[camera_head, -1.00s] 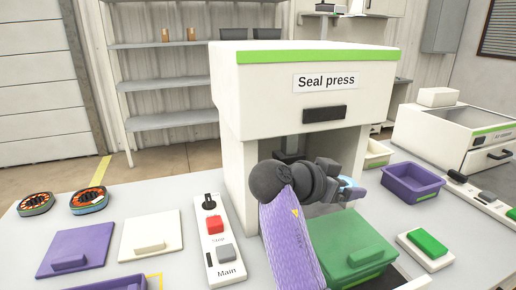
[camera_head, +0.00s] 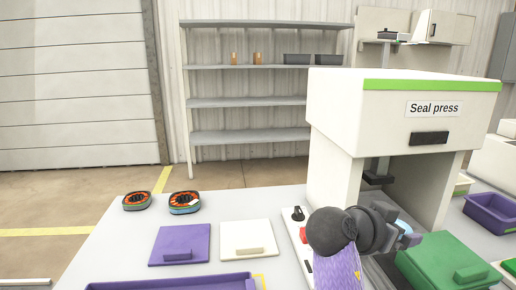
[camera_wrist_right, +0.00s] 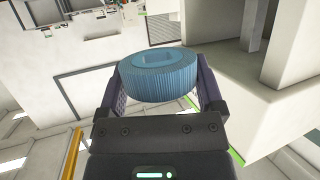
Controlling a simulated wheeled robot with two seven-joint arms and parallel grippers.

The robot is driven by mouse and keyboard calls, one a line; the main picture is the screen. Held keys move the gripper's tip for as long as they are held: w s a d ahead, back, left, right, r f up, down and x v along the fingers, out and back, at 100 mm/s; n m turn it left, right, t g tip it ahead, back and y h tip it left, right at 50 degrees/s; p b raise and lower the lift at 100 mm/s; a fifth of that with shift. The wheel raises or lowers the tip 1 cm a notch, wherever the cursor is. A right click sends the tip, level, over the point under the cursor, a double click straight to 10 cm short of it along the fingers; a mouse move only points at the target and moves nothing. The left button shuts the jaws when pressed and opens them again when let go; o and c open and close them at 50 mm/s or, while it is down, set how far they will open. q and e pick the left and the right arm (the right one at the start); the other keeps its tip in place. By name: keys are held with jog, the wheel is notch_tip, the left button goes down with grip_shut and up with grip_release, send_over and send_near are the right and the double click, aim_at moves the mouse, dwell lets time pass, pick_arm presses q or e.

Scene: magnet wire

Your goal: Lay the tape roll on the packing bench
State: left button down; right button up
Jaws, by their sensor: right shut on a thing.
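My right gripper (camera_head: 408,236) is in front of the seal press opening in the head view, its arm coming up from below. In the right wrist view its two fingers are shut around a light blue ribbed roll (camera_wrist_right: 158,76), which looks like the tape roll. In the head view only a small light blue part of the roll (camera_head: 404,226) shows past the gripper. The bench (camera_head: 125,235) is the grey table top under the press and lids; I cannot tell whether it is the packing bench. My left gripper is not in view.
The white seal press (camera_head: 400,110) stands close by the right gripper. A green lidded box (camera_head: 440,258) and a purple bin (camera_head: 492,212) are at the right. A purple lid (camera_head: 180,243) and a white lid (camera_head: 246,238) lie left of the switch panel. A shelf (camera_head: 250,102) stands behind.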

jog(key=shift+s+a+f+n+t+y, duration=0.35)
jog(key=shift+s+n+t+y, duration=0.2)
jog(key=shift+n+t, duration=0.25)
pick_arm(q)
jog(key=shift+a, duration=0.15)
pick_arm(e)
jog(key=s+a+f+n+y, duration=0.3)
jog(key=s+n+y, duration=0.3)
jog(key=n+y, duration=0.4)
jog(key=s+a+f+n+y, duration=0.3)
jog(key=s+a+n+y, duration=0.2)
jog(key=n+y, duration=0.6)
jog(key=shift+s+a+f+n+y, duration=0.3)
jog(key=shift+s+a+f+y, duration=0.05)
jog(key=shift+s+y, duration=0.55)
